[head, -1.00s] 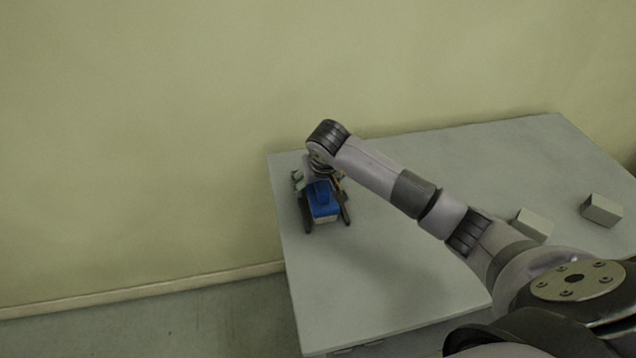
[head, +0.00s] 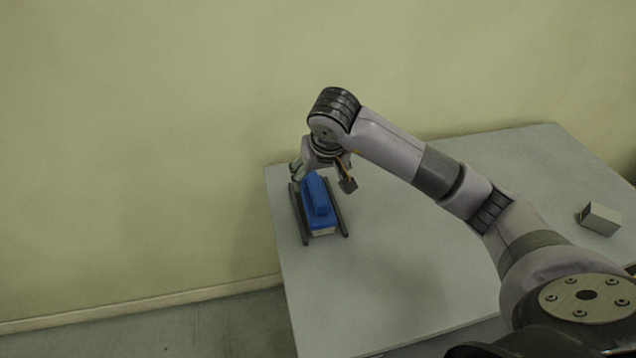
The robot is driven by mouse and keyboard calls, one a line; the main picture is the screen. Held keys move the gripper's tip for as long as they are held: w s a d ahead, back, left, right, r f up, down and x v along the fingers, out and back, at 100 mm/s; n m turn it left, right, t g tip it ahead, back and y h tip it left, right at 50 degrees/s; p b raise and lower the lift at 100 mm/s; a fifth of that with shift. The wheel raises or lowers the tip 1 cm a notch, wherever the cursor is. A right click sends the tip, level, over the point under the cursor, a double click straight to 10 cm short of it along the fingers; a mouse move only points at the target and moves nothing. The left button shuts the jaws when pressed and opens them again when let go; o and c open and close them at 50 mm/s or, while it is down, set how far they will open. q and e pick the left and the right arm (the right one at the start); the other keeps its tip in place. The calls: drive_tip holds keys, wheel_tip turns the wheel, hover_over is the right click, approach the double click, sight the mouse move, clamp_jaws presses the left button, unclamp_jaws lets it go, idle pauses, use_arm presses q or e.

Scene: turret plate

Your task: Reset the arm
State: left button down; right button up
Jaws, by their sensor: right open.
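My right gripper (head: 322,178) is open and empty. It hangs at the end of my right arm, above the far end of a blue block (head: 319,207) at the table's left side. The blue block has a raised narrower part on top and a pale underside. It sits between two dark parallel rails (head: 339,213) on the table. The gripper hides part of the block's far end. My left gripper is not in view.
The grey table (head: 400,270) is clear in its middle and front left. A plain yellowish wall (head: 150,130) rises behind the table.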

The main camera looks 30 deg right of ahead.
drive_tip(key=shift+s+r, duration=0.15)
drive_tip(key=shift+r, duration=0.05)
idle(0.4)
